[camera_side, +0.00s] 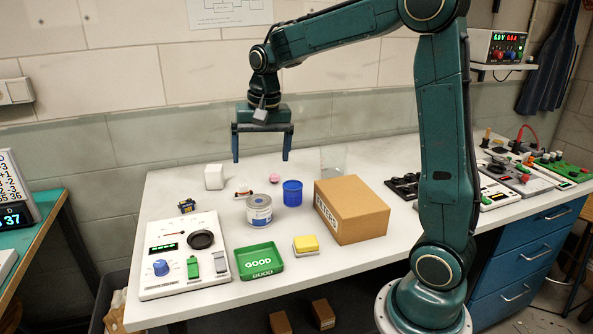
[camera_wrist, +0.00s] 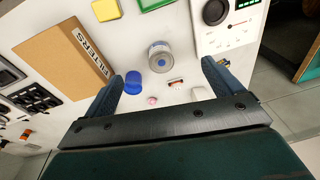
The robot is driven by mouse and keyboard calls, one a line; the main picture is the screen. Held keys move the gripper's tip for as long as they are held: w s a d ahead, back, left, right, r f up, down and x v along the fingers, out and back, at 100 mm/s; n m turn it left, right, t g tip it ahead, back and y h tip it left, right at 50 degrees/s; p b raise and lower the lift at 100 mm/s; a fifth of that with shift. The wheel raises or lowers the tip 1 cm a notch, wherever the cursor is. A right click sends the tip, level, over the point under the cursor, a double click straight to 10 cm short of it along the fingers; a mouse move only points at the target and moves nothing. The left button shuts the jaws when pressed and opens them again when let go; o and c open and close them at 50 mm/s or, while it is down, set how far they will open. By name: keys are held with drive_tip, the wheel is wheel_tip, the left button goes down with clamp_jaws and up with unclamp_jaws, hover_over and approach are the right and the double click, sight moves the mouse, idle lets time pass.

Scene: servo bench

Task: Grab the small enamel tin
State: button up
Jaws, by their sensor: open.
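A blue cup (camera_side: 292,193) stands right beside the tin. A pink ball (camera_side: 274,178), a small red-and-white part (camera_side: 243,191) and a white cube (camera_side: 214,176) lie behind. A green tray (camera_side: 260,273), a test panel (camera_side: 182,280) and a cardboard box (camera_side: 360,225) surround it.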

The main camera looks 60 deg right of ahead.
sight(259, 200)
drive_tip(key=w+d+f+m+g, duration=0.1)
drive_tip(key=w+d+f+m, duration=0.3)
drive_tip(key=w+d+f, duration=0.2)
wheel_tip(259, 200, down, 2)
drive_tip(key=shift+w+d+f+g, duration=0.15)
drive_tip(key=shift+d+g, duration=0.15)
drive_tip(key=shift+d, duration=0.15)
drive_tip(key=shift+f, duration=4.15)
drive_tip(key=shift+f, duration=2.6)
